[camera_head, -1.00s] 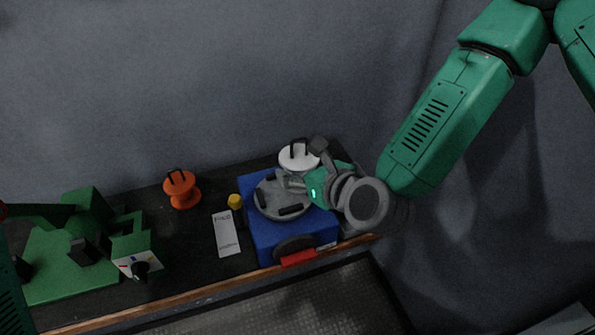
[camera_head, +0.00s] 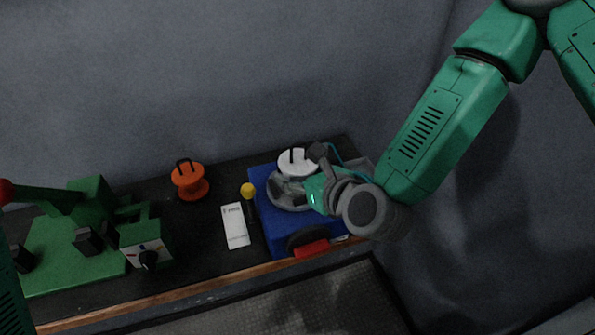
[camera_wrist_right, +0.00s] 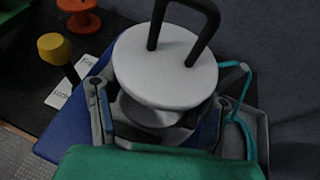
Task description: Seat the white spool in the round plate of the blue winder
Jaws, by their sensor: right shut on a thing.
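The white spool (camera_head: 297,162), with a black loop handle on top, shows over the back of the winder; it fills the middle of the right wrist view (camera_wrist_right: 165,68). My right gripper (camera_head: 297,188) is shut on the spool, its fingers around the waist below the top disc (camera_wrist_right: 150,118). The blue winder (camera_head: 284,232) sits at the right end of the bench, with its grey round plate (camera_head: 283,199) on top, partly hidden by the gripper. The spool's base is hidden, so I cannot tell whether it touches the plate. My left gripper is not in view.
An orange spool (camera_head: 190,180) stands at the back. A yellow knob (camera_head: 248,190) and white label (camera_head: 235,226) are left of the winder. A green machine (camera_head: 75,250) fills the bench's left end. A red handle (camera_head: 311,248) is on the winder's front.

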